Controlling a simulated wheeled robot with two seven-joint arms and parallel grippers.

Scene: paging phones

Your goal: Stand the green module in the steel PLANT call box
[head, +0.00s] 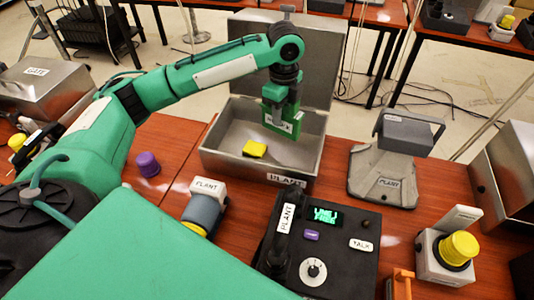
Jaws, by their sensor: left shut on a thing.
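The steel PLANT call box (213,160) stands open in the middle of the table in the head view, its lid raised at the back and a PLANT label on its front. My left gripper (282,103) points down over the right half of the box. My right gripper is not in view.
A black PLANT phone (340,250) with a lit green display stands in front of the box. A grey PLANT stand (385,175) is to the right. A closed GATE box (50,85) is far left.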

